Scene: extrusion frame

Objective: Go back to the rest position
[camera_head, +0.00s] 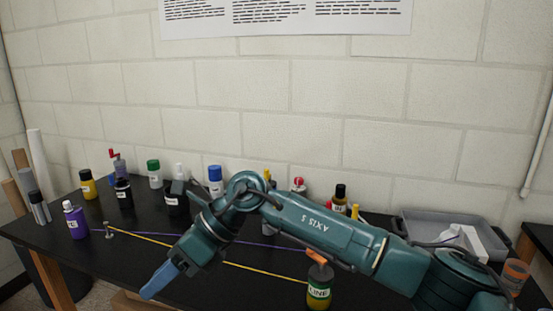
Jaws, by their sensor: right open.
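My right arm comes in from the lower right and reaches left across the front of the black table (50,232). My right gripper (160,281) hangs at its left end, with blue fingers tilted down and to the left. It is open, and no object shows between its fingers. The arm hides part of the table and some of the things behind it. My left gripper is not in view.
Several bottles stand on the table, including a purple one (76,222), a blue-capped one (216,181) and a green one with an orange cap (319,291) close by my arm. A yellow line (262,271) runs across the table. A grey tray (425,226) is at right.

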